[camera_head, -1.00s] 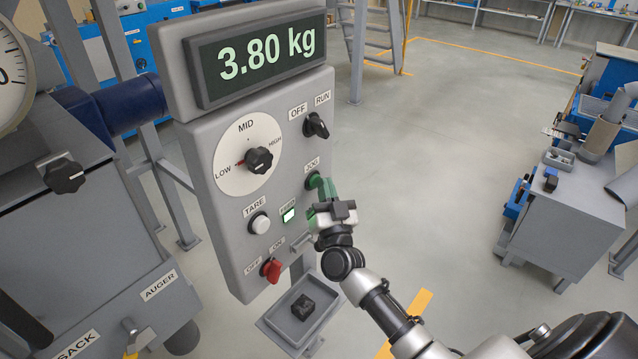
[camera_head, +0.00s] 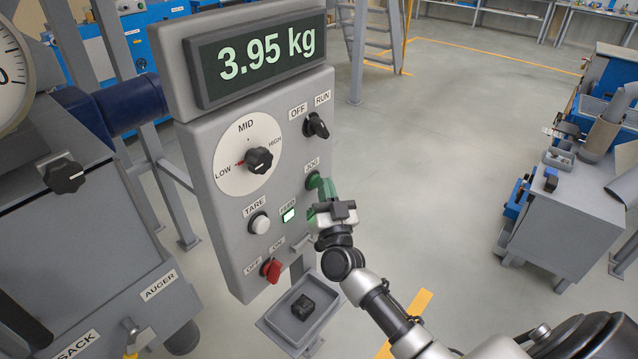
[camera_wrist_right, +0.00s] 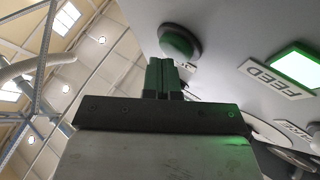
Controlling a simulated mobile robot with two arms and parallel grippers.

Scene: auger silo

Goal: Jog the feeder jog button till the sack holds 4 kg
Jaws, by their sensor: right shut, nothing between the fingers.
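The weight display (camera_head: 261,57) reads 3.95 kg in the head view. The green jog button (camera_head: 312,181) sits under the JOG label on the grey control panel; in the wrist view it shows as a green dome (camera_wrist_right: 179,42). My right gripper (camera_head: 322,190) is shut and empty, its green fingertips at the button. In the wrist view the fingertips (camera_wrist_right: 160,62) overlap the button's lower edge; contact is hard to tell. The FEED lamp (camera_head: 288,215) is lit green. The sack itself is out of view; only a SACK label (camera_head: 76,344) shows. My left gripper is not in view.
The panel also carries a LOW-MID-HIGH dial (camera_head: 258,160) pointing to LOW, an OFF/RUN switch (camera_head: 316,126), a white TARE button (camera_head: 260,223) and a red OFF/ON switch (camera_head: 271,270). A small tray (camera_head: 270,323) holds a dark block below.

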